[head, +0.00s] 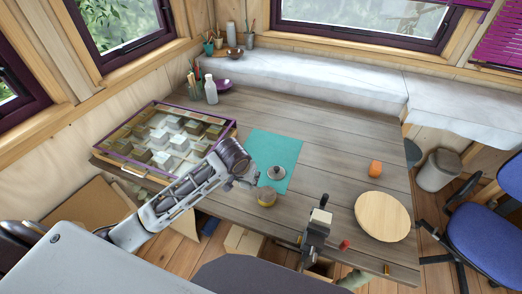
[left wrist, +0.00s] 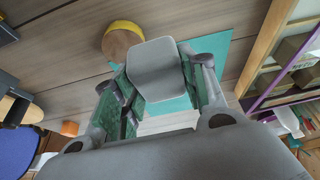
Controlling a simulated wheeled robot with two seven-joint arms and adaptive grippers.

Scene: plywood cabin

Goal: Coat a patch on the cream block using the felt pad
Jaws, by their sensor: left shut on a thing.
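The cream block (head: 320,216) sits in the jaws of a dark vise (head: 313,242) at the table's front edge. The grey felt pad (head: 276,173) shows over the teal mat (head: 283,147). My left gripper (head: 256,178) is at its left side and is shut on it. In the left wrist view the pad (left wrist: 158,70) shows as a grey rounded square between the green-lined fingers (left wrist: 160,105), with the teal mat (left wrist: 212,50) behind it. I cannot tell whether the pad touches the mat. A small yellowish jar (head: 267,199) stands just in front of the pad. My right gripper is not in view.
A purple-edged tray (head: 128,167) of several blocks lies at the left. A round wooden board (head: 382,216) and an orange object (head: 375,168) lie at the right. A white bottle (head: 211,90) stands at the back left. The table's back middle is clear.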

